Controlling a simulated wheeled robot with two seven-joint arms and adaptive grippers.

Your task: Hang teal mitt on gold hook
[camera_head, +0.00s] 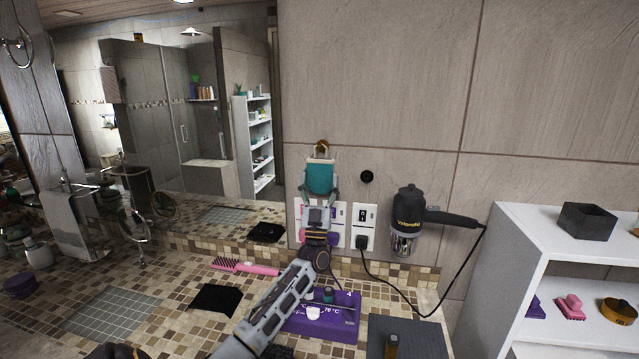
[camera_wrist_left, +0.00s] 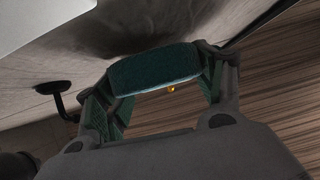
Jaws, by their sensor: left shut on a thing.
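The teal mitt (camera_head: 320,179) is upright against the tiled wall, with a pale band at its top. My left gripper (camera_head: 320,191) is shut on the mitt from below, a finger on either side. The gold hook (camera_head: 322,148) is on the wall right at the mitt's top edge; I cannot tell whether the mitt's loop is around it. In the left wrist view the mitt (camera_wrist_left: 155,68) spans the fingers, and a small gold spot (camera_wrist_left: 172,89) shows just beyond it.
A black hook (camera_head: 367,177) is on the wall right of the mitt. A purple box (camera_head: 325,322), pink brush (camera_head: 245,267) and black cloth (camera_head: 215,299) lie on the counter. A white shelf (camera_head: 520,250) stands at right.

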